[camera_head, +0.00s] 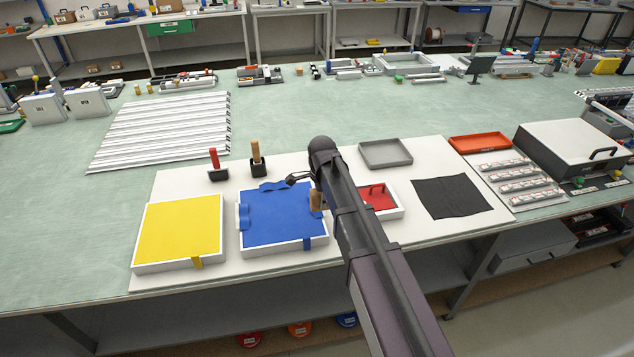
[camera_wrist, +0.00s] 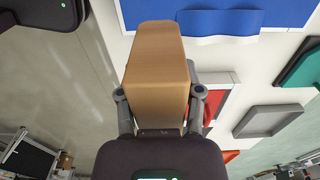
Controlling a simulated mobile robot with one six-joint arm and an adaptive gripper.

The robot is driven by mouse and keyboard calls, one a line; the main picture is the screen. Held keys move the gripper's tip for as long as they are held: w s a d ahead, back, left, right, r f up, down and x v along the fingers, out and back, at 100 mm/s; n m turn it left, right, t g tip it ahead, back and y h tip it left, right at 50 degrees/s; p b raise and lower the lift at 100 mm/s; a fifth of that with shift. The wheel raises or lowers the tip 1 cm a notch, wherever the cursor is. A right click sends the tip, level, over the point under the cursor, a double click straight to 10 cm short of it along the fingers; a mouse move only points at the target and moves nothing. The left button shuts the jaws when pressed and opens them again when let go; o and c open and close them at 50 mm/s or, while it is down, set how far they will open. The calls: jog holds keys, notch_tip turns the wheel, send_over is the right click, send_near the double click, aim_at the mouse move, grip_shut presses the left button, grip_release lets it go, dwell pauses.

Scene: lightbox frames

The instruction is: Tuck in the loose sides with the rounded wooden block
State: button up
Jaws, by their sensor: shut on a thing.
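My gripper (camera_wrist: 160,94) is shut on the rounded wooden block (camera_wrist: 156,58), with one finger on each side. In the head view the block (camera_head: 316,200) hangs by the right edge of the blue-covered frame (camera_head: 277,216); I cannot tell whether it touches. Loose blue side strips show at the back (camera_head: 272,186), at the left (camera_head: 243,218) and at the front right (camera_head: 307,243). A wavy blue strip (camera_wrist: 222,22) also shows in the wrist view. The yellow-covered frame (camera_head: 180,227) lies to the left, with a small yellow flap (camera_head: 197,263) at its front. My arm hides part of the right side.
A red-handled tool (camera_head: 214,158) and a wooden-handled tool (camera_head: 256,150) stand in black holders behind the frames. A small frame with a red inside (camera_head: 380,198), a grey tray (camera_head: 386,154) and a black cloth (camera_head: 450,196) lie to the right.

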jog(key=w+a, duration=0.2)
jog(key=w, duration=0.5)
jog(key=shift+w+a, duration=0.25)
jog(key=shift+w, duration=0.15)
jog(key=shift+f, duration=0.1)
jog(key=shift+f+b, duration=2.9)
jog(key=shift+b, duration=0.1)
jog(key=shift+f+b, duration=0.5)
jog(key=shift+s, duration=0.1)
dwell(0.6)
jog(key=shift+r, duration=0.1)
notch_tip(320, 180, up, 7)
jog(key=p, duration=0.7)
dwell(0.5)
dwell(0.5)
